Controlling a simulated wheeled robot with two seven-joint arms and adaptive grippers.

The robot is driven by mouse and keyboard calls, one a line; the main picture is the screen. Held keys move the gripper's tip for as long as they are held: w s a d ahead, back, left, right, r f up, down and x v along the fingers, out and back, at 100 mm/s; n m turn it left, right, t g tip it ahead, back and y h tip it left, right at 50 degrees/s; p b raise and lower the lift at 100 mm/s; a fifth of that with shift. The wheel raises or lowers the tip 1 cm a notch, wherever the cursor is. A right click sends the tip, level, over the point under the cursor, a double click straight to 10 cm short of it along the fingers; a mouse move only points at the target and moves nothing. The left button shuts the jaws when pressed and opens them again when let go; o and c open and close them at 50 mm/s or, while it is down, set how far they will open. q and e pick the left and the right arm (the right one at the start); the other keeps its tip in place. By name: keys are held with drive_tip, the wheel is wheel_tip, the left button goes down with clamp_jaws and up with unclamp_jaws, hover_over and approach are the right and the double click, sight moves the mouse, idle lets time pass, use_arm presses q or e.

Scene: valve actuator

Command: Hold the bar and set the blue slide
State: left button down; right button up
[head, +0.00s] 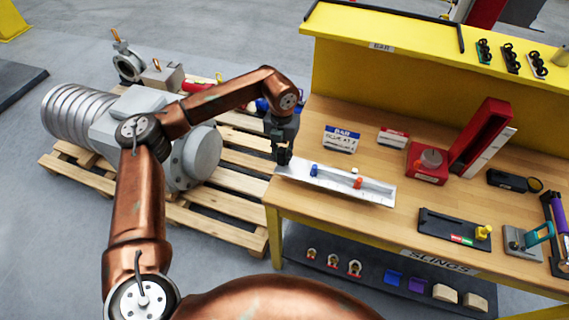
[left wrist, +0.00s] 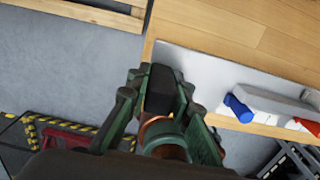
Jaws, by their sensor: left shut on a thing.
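The bar assembly is a long pale plate (head: 335,188) lying along the bench's near left edge, with a grey raised rail. A blue slide (head: 314,170) sits toward its left end and an orange slide (head: 358,182) further right. My left gripper (head: 284,157) is at the plate's left end, left of the blue slide and apart from it. In the left wrist view its fingers (left wrist: 160,100) close around a black block-like end at the plate's edge. The blue slide (left wrist: 238,108) shows to the right there. The exact grip is partly hidden. My right gripper is out of view.
A black tray (head: 450,232) lies to the right. A pallet (head: 215,225) with a large grey actuator (head: 130,125) is on the floor at left.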

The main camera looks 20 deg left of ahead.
sight(282, 166)
use_arm(q)
wheel_tip(282, 166, up, 3)
drive_tip(key=shift+f, duration=4.4)
